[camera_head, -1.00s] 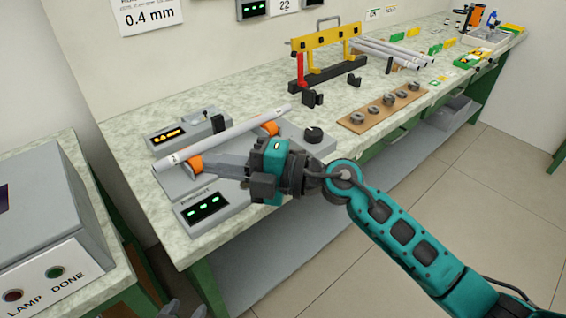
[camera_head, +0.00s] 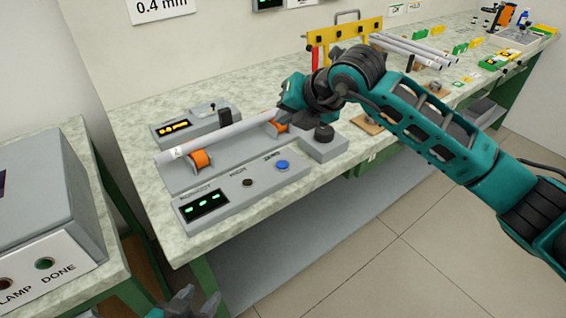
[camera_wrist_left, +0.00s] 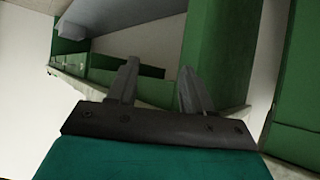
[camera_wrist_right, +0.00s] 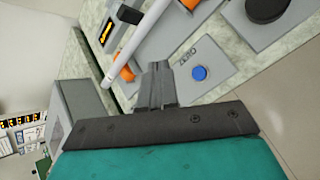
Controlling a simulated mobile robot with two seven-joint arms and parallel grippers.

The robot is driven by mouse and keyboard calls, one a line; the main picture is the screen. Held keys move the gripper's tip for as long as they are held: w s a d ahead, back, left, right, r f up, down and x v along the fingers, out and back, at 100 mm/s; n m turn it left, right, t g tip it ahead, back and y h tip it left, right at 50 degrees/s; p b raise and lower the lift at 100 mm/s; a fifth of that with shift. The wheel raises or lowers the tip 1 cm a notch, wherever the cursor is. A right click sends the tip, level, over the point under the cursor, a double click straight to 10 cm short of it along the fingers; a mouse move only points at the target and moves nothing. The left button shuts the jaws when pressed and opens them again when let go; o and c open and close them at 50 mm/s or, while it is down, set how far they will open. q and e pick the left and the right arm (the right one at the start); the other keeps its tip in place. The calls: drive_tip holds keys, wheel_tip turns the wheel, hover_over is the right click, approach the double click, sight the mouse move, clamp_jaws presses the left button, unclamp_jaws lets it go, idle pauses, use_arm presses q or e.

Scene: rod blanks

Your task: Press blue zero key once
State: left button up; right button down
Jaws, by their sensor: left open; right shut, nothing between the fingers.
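The blue zero key (camera_head: 282,165) sits on the front panel of the grey runout gauge (camera_head: 176,176), right of a dark key. It is uncovered in the head view and also shows in the right wrist view (camera_wrist_right: 199,73), right of the fingers. My right gripper (camera_wrist_right: 157,72) is shut and empty, apart from the key. In the head view its body (camera_head: 295,95) is behind the key, near the rod's far end; its fingertips are hard to make out. My left gripper (camera_head: 188,300) is open and empty, low at the bottom edge, off the bench.
A grey rod (camera_head: 225,135) lies on two orange rollers (camera_head: 200,159) of the gauge. A black knob (camera_head: 324,133) stands right of the key. A grey box with DONE and LAMP buttons (camera_head: 44,263) is at the left. A yellow rack (camera_head: 345,31) stands behind my right arm.

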use_arm(q)
drive_tip(key=shift+f, duration=0.1)
use_arm(e)
drive_tip(key=shift+f, duration=0.1)
drive_tip(key=b, duration=0.5)
hover_over(286, 166)
wheel_tip(286, 166, down, 8)
drive_tip(key=shift+r, duration=0.1)
drive_tip(key=shift+f+b, duration=0.45)
drive_tip(key=shift+b, duration=0.05)
use_arm(q)
drive_tip(key=f, duration=0.1)
drive_tip(key=w+d+f, duration=0.1)
drive_tip(key=f, duration=0.1)
drive_tip(key=shift+d+f, duration=0.1)
drive_tip(key=shift+d, duration=0.1)
drive_tip(key=shift+s+f, duration=0.2)
idle(0.6)
drive_tip(key=shift+w+f+b, duration=0.1)
drive_tip(key=shift+f+b, duration=0.3)
use_arm(e)
drive_tip(key=shift+f, duration=0.4)
